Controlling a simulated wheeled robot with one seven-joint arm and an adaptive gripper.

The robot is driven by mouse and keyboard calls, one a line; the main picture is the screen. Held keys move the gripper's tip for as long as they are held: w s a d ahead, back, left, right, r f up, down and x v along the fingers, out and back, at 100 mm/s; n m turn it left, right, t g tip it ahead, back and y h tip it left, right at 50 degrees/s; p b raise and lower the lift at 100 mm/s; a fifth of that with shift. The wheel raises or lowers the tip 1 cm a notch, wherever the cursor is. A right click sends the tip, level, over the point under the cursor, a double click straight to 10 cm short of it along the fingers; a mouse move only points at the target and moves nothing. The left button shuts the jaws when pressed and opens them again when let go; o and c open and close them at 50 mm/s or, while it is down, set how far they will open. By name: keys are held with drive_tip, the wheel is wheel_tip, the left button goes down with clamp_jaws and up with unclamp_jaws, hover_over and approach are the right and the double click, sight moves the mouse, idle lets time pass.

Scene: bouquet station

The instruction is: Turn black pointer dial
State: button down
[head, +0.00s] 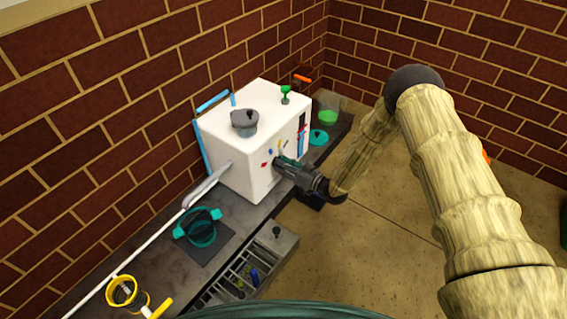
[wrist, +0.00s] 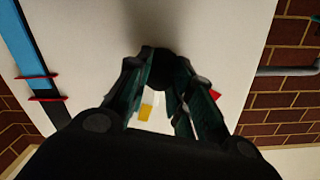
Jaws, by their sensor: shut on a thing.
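The black pointer dial (wrist: 164,65) sits on the face of the white box (head: 235,155). In the wrist view it is a dark round shape between my fingertips, and its pointer cannot be made out. My gripper (head: 281,161) reaches the box's front face from the right. In the wrist view my gripper (wrist: 163,76) is shut on the dial, with a finger on each side. In the head view the fingers hide the dial.
A grey pot-like part (head: 244,123) and a green knob (head: 286,94) are on top of the box. A teal ring-handled pot (head: 197,228) stands on the dark counter. An open drawer (head: 262,262) juts out below.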

drive_tip(key=shift+w+d+m+g+p, duration=0.1)
drive_tip(key=shift+m+g+p, duration=0.1)
drive_tip(key=shift+m, duration=2.15)
drive_tip(key=shift+w+d+m+g+p, duration=0.1)
drive_tip(key=shift+m+g, duration=0.1)
drive_tip(key=shift+m, duration=2.15)
drive_tip(key=c, duration=1.2)
unclamp_jaws()
drive_tip(key=shift+a+y, duration=0.1)
drive_tip(key=shift+y, duration=0.2)
drive_tip(key=shift+s, duration=0.1)
drive_tip(key=v, duration=1.2)
